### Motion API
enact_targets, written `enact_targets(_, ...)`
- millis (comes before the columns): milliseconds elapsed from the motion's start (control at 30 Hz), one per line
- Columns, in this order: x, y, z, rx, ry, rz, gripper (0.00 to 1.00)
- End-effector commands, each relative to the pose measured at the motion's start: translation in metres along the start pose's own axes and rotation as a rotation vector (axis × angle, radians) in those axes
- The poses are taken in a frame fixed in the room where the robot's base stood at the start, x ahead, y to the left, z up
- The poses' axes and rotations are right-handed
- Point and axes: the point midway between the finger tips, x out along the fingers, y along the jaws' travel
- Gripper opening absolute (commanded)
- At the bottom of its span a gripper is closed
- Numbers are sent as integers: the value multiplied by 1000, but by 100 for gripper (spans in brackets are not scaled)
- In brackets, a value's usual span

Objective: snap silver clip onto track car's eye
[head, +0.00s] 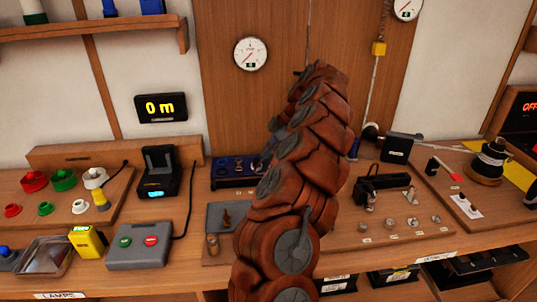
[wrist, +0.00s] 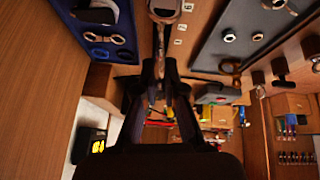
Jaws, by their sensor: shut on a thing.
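My gripper (wrist: 160,70) is seen from behind in the wrist view, its fingers close together. A grey metal piece with a looped end, which looks like the silver clip (wrist: 166,10), sticks out beyond the fingertips at the top edge. In the head view my own arm hides the gripper and clip. A labelled black block (head: 401,147) sits at the back right of the bench beside a pale line. It may be the track car, but I cannot make out an eye on it.
A blue tray with rings (head: 234,170) lies behind my arm; it also shows in the wrist view (wrist: 88,32). A grey plate (head: 228,216) lies nearer. A black handle (head: 383,184), small metal fittings and a line spool (head: 487,160) stand right. A 0 m display (head: 161,107) hangs left.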

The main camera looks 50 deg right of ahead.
Motion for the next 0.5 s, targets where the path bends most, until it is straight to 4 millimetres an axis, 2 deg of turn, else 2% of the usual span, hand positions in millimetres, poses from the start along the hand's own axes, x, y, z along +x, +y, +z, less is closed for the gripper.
enact_targets(500,0,-1,7,1,0,-1,0)
